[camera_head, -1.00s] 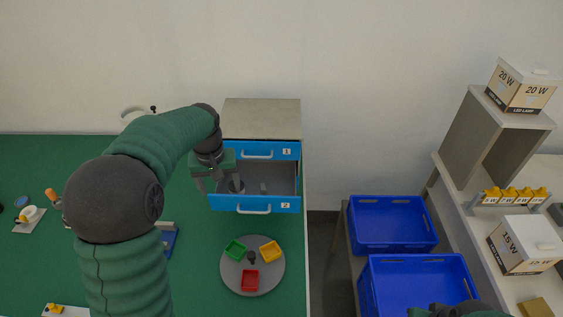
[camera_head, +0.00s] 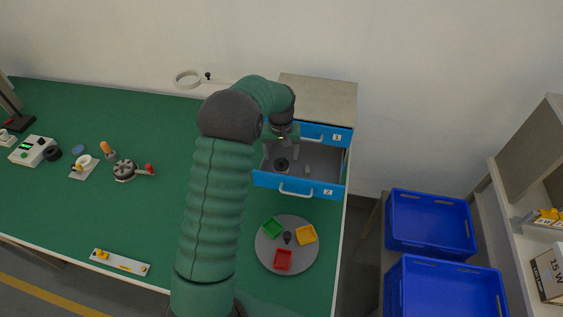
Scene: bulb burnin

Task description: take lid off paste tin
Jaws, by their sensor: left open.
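A small dark round tin-like object (camera_head: 281,164) sits inside the open lower drawer (camera_head: 297,187), in its left part. It looks like the paste tin, but I cannot make out a separate lid. My left gripper (camera_head: 282,147) is open, at the drawer's rear left, just behind and above this object. The arm and gripper body partly hide the fingers, and I cannot tell whether they touch anything. A small pale item (camera_head: 307,170) lies to the right in the same drawer. My right gripper is not in view.
The grey cabinet (camera_head: 318,97) stands behind with its upper drawer (camera_head: 326,134) shut. A round grey tray (camera_head: 287,262) with green, yellow and red bins is in front. Blue crates (camera_head: 431,222) stand right.

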